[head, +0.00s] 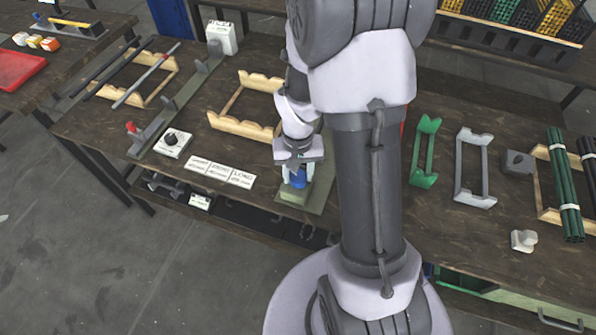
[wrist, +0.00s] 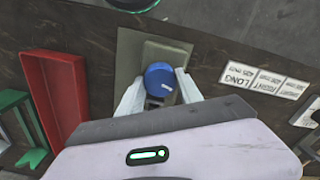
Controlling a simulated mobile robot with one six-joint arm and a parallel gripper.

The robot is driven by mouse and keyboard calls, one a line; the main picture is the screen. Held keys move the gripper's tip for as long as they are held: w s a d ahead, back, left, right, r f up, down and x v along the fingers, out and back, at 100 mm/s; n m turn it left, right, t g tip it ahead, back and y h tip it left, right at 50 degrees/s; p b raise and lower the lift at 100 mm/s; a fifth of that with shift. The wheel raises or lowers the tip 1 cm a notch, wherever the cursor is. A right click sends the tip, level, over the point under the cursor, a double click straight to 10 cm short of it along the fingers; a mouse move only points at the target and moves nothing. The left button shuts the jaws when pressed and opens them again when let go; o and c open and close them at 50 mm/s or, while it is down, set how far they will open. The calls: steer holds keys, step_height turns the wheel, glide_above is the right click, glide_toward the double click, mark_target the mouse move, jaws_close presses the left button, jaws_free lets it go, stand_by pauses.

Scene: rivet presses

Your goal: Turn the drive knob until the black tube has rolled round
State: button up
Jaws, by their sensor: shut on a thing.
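A blue knob (head: 298,179), apparently the drive knob, stands on a grey-green plate (head: 292,195) near the bench's front edge. My gripper (head: 297,172) is shut on it from above; in the wrist view the two pale fingers lie on either side of the blue knob (wrist: 158,75), which has a small white mark. A black tube (head: 103,72) lies slanted across a wooden rack at the left, beside a grey tube (head: 147,75). My arm hides most of the plate behind the knob.
A white box with a black knob (head: 173,142) and white label cards (head: 222,172) lie left of my gripper. An empty wooden rack (head: 240,126) stands behind. Green (head: 424,152) and grey (head: 473,168) racks and bundled tubes (head: 565,190) are at right. The wrist view shows a red tray (wrist: 55,95).

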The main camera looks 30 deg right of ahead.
mark_target(298, 176)
steer(key=o, duration=1.4)
steer(key=shift+c, duration=0.2)
step_height(298, 176, up, 17)
steer(key=p, duration=0.7)
steer(key=shift+r, duration=0.2)
